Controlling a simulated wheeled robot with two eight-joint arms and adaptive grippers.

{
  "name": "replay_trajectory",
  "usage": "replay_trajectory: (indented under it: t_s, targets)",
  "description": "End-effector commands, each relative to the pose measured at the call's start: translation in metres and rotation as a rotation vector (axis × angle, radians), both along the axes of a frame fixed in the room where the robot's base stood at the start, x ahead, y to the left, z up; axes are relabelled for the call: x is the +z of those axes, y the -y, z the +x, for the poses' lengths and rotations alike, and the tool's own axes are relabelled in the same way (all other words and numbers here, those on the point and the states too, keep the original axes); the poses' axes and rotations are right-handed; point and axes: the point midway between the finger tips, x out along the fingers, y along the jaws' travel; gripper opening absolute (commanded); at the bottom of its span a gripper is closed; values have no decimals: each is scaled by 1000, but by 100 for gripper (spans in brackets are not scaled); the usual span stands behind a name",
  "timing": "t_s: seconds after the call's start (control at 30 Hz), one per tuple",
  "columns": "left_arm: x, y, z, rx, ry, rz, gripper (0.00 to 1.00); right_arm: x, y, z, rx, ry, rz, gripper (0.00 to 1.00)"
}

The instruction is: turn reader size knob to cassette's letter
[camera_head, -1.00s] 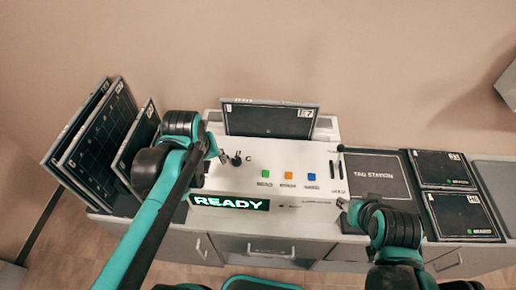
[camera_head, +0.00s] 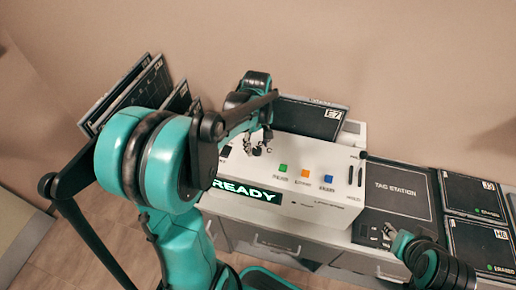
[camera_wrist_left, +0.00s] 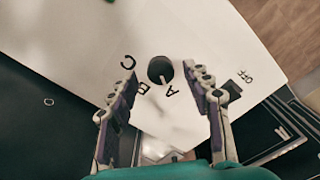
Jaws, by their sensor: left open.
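The white reader (camera_head: 318,158) stands on the counter with a lit READY display (camera_head: 246,191). Its dark size knob (camera_wrist_left: 160,69) has letters A, B and C printed around it in the left wrist view; a mark at its edge appears to point toward A. A dark cassette (camera_head: 305,117) stands upright at the reader's back; its small label is too small to read surely. My left gripper (camera_wrist_left: 164,94) is open, its fingers on either side of the knob and apart from it. My right gripper (camera_head: 388,235) is low at the tag station; its jaws are unclear.
Green, orange and blue buttons (camera_head: 305,174) sit on the reader's top. The tag station (camera_head: 400,192) is to its right, then cassettes (camera_head: 472,195) in trays. Several dark panels (camera_head: 150,85) lean upright at the left, partly behind my left arm.

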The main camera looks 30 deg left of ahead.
Motion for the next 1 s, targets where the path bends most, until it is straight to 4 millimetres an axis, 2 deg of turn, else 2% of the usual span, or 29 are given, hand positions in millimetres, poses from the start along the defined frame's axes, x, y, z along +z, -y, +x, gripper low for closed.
replay_trajectory:
  t_s: [0.1,0.37,0.4,0.57,0.6,1.0]
  targets:
    - [-9,0,0,-1,0,0,50,-4,0,0,0,0,0,41]
    - [-11,0,0,-1,0,0,50,-3,0,0,0,0,0,41]
    - [-10,0,0,-1,0,0,47,-3,0,0,0,0,0,41]
    - [-10,0,0,-1,0,0,5,-3,0,0,0,0,0,41]
    - [-10,0,0,-1,0,0,0,-3,0,0,0,0,0,41]
    - [-10,0,0,-55,0,0,0,-2,0,0,0,0,0,41]
